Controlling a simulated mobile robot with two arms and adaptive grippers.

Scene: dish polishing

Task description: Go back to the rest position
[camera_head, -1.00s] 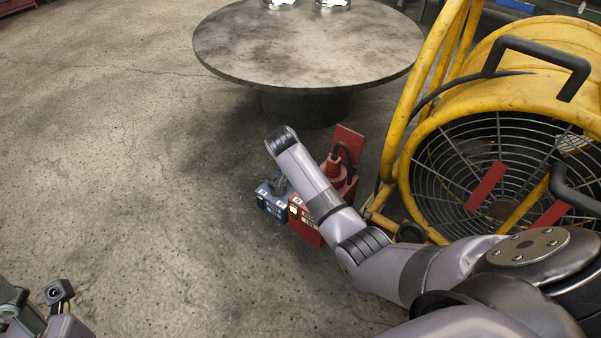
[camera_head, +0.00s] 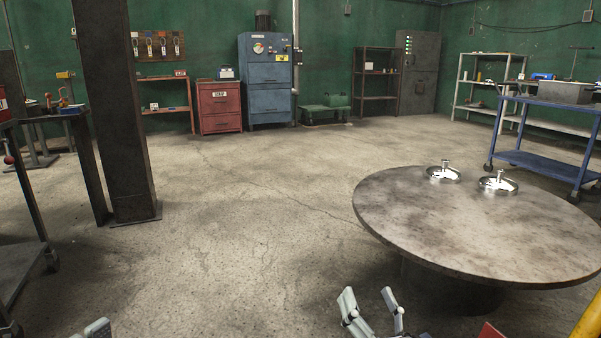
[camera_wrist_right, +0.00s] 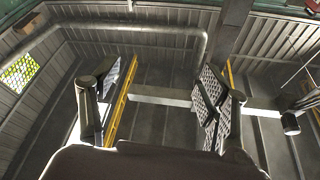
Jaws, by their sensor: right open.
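My right gripper (camera_head: 370,306) is at the bottom of the head view, its two fingers pointing up and spread apart with nothing between them. It also shows in the right wrist view (camera_wrist_right: 160,98), open and empty, with walls and roof beams behind. A small grey tip of my left gripper (camera_head: 97,328) shows at the bottom left edge; the rest is cut off. The round table (camera_head: 430,230) stands beyond my right gripper, apart from it. Two shiny metal dishes with knobs, one on the left (camera_head: 443,174) and one on the right (camera_head: 498,185), lie on its far part.
A dark steel column (camera_head: 118,110) stands at left, by a dark cart (camera_head: 22,265). A blue trolley (camera_head: 545,165) is behind the table at right. Yellow frame (camera_head: 590,322) and a red piece (camera_head: 491,331) show at bottom right. The middle floor is clear.

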